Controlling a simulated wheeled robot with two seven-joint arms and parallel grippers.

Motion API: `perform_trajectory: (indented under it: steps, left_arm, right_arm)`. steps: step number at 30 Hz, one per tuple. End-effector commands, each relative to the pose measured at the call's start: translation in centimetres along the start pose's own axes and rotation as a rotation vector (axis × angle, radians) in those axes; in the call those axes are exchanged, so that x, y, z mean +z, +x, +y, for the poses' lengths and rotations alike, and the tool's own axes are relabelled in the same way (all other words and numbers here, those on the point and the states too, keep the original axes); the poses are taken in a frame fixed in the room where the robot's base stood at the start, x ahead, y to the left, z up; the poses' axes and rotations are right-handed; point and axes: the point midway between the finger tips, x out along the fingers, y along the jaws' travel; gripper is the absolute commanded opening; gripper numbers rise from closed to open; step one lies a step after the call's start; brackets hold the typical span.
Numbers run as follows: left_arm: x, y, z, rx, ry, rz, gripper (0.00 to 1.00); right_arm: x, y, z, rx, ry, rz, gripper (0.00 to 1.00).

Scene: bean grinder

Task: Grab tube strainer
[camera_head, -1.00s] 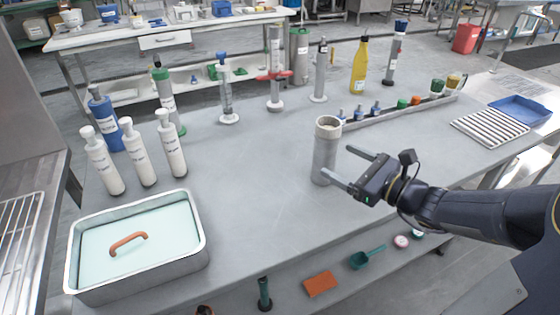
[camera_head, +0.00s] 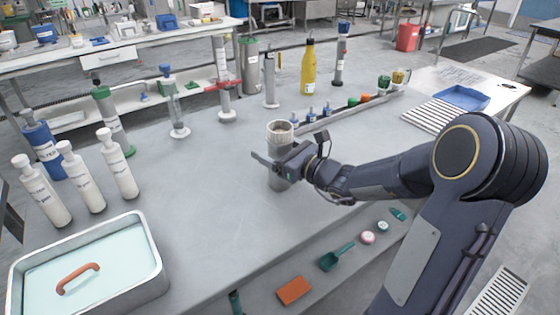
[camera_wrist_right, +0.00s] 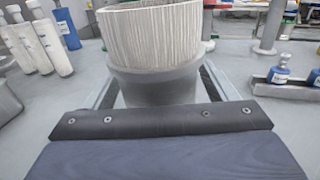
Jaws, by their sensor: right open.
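The tube strainer (camera_head: 279,133) stands upright on the grey table, a grey cylinder with a paler ribbed upper part. In the right wrist view the strainer (camera_wrist_right: 153,40) fills the upper middle, right in front of the gripper. My right gripper (camera_head: 266,164) is open, its fingers reaching to either side of the strainer's grey body. In the wrist view the fingers pass along both sides of the body, with small gaps showing; contact cannot be told. The gripper hides the strainer's lower middle in the head view. My left gripper is not in view.
Tall cylinders and a yellow bottle (camera_head: 308,68) stand farther back.

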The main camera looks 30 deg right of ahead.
Motion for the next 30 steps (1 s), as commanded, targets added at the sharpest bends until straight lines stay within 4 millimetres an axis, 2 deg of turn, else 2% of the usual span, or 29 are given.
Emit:
perform_trajectory:
  steps: [2,15,24,30]
  left_arm:
    - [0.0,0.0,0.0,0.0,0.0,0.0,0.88]
    - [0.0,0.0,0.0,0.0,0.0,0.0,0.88]
    - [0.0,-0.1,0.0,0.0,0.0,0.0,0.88]
    - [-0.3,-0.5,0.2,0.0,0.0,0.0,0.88]
  right_arm:
    - [0.0,0.0,0.0,0.0,0.0,0.0,0.79]
    - [0.0,-0.1,0.0,0.0,0.0,0.0,0.22]
    - [0.4,-0.1,0.0,0.0,-0.002,-0.003,0.22]
    - [2.4,-0.1,0.0,0.002,-0.005,-0.005,0.22]
